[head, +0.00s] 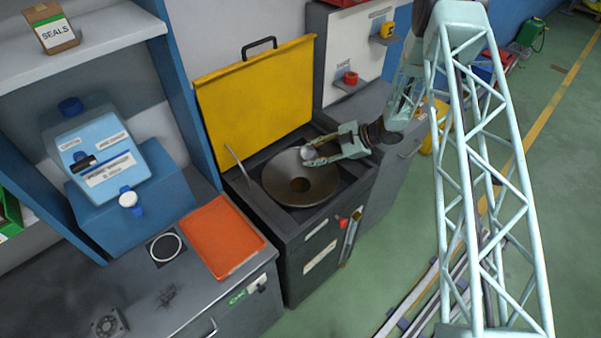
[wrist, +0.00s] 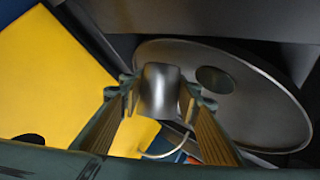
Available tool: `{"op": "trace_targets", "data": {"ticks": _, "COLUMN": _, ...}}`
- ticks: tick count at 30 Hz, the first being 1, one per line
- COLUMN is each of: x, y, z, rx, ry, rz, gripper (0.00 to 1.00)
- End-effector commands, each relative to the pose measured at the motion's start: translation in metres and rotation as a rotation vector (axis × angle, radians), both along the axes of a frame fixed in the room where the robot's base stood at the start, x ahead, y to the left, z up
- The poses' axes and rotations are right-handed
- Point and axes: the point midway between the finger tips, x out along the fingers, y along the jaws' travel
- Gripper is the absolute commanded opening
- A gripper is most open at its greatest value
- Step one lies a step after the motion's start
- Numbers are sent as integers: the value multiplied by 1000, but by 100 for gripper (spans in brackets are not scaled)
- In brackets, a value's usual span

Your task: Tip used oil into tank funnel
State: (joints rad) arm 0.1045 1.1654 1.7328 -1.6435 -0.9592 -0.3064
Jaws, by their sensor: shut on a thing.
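The tank funnel (head: 312,187) is a wide dark metal dish with a round hole in its middle. It sits in the top of a dark grey cabinet whose yellow lid (head: 255,90) stands open behind it. My gripper (head: 318,157) is over the far right part of the funnel. It is shut on a small grey metal cup (head: 307,153). In the wrist view the cup (wrist: 160,92) sits between the two ribbed fingers, with the funnel (wrist: 250,105) beyond it to the right. The inside of the cup, and any oil, cannot be made out.
An orange tray (head: 222,237) lies on the left bench, beside a dark square pad with a white ring (head: 165,248). A blue machine (head: 105,165) stands at the back left. A thin rod (head: 238,163) rises at the funnel's left. Red and yellow items sit on brackets behind.

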Motion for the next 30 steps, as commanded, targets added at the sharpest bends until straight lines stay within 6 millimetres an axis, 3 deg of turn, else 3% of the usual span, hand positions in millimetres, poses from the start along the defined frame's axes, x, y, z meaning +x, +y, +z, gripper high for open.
{"op": "trace_targets", "data": {"ticks": 30, "x": 20, "y": -9, "z": 19, "rx": 110, "ry": 237, "rz": 1, "gripper": 18}}
